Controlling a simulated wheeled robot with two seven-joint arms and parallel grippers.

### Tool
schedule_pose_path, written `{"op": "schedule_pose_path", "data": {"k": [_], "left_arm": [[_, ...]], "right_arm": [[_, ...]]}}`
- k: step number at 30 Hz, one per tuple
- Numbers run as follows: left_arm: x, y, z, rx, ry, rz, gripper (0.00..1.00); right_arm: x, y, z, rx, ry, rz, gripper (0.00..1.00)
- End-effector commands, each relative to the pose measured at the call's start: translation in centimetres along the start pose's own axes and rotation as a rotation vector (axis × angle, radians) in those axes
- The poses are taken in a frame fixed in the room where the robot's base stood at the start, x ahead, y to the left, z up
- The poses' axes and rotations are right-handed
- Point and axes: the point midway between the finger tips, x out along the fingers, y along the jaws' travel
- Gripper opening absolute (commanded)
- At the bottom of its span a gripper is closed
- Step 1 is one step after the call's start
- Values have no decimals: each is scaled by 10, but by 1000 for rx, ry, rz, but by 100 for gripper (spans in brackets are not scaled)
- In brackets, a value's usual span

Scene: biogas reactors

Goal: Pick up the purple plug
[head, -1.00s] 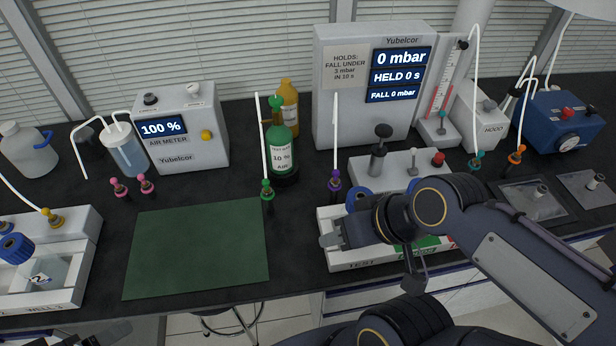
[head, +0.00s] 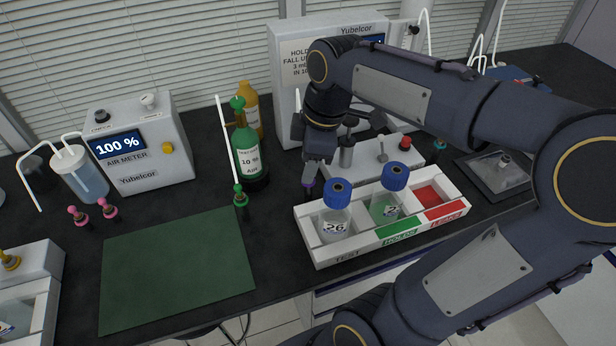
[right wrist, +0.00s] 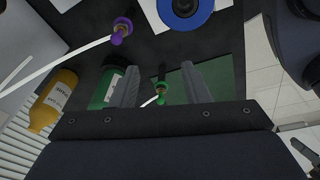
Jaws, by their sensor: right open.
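The purple plug (right wrist: 122,28) stands upright on the dark bench with a white tube attached, at the upper left of the right wrist view. In the head view the plug (head: 309,188) is mostly hidden behind my right gripper (head: 317,170), which points down close to it. In the right wrist view my right gripper (right wrist: 160,72) is open and empty, and the plug lies outside the gap between its fingers. A dark shape at the lower right of that view may be my left gripper (right wrist: 300,146); its jaws are unclear.
A white test tray (head: 330,258) with two blue-capped bottles stands just right of the plug. A green plug (head: 241,198) and green bottle (head: 248,150) stand to the left. The pressure box (head: 287,75) rises behind. The green mat (head: 175,265) is bare.

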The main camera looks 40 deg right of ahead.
Motion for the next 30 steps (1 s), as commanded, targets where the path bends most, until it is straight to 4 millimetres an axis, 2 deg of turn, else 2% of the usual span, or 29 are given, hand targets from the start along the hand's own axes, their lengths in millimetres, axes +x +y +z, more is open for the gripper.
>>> {"op": "schedule_pose_path", "data": {"k": [1,3,6,9,19,25,30], "left_arm": [[6,-2,3,0,0,0,87],[9,-4,4,0,0,0,87],[11,-5,6,0,0,0,87],[12,-5,6,0,0,0,87],[12,-6,6,0,0,0,87],[13,-6,6,0,0,0,87],[13,-6,6,0,0,0,87]], "right_arm": [[8,18,-1,-106,-43,-20,42],[13,40,-1,-254,-96,-48,42],[18,60,-1,-405,-144,-84,42],[21,70,0,-479,-166,-104,42],[53,68,8,-497,-171,-110,42],[83,64,16,-496,-171,-111,42],[95,64,18,-497,-170,-108,42]]}}
